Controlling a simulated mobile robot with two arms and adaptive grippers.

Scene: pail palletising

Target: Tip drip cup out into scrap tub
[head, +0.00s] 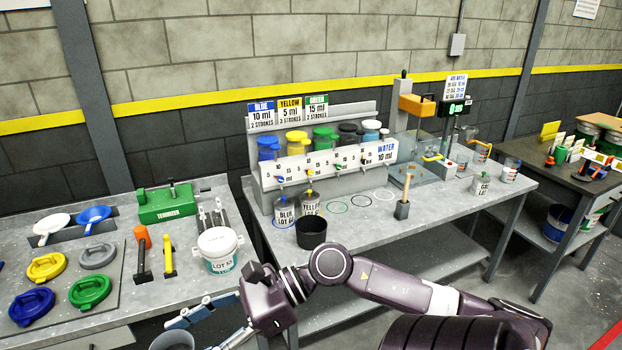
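My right gripper (212,330) is at the bottom edge of the head view, its arm coming in from the right. Its fingers point left and down. A grey, round-rimmed cup (172,341) is by the fingertips and cut off by the frame; it may be the drip cup. I cannot tell whether the fingers grip it. A dark open tub (311,234) stands upright at the front edge of the middle bench, behind and right of the gripper. It may be the scrap tub, but no label shows. My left gripper is not in view.
Two labelled tins (285,212) stand behind the dark tub.

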